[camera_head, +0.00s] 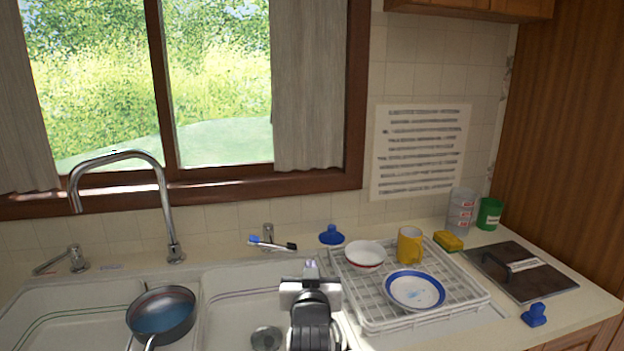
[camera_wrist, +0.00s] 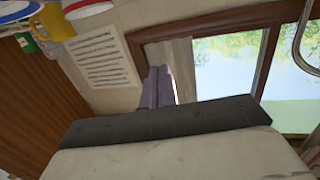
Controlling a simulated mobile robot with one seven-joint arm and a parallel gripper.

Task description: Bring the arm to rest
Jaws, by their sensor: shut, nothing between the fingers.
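My gripper (camera_head: 311,267) is at the bottom middle of the head view, in front of the right sink basin and left of the dish rack. It points away toward the window wall. In the wrist view its two grey fingers (camera_wrist: 157,88) stand close together, shut and empty. My arm hides part of the right basin and the counter edge beside it. The gripper appears apart from the things around it.
A white dish rack (camera_head: 364,303) holds a white bowl (camera_head: 365,256), a yellow mug (camera_head: 409,246) and a blue-rimmed bowl (camera_head: 415,290). A pan (camera_head: 161,316) is in the left sink area. The tall faucet (camera_head: 166,205) rises at left. A dark board (camera_head: 521,272) lies at right.

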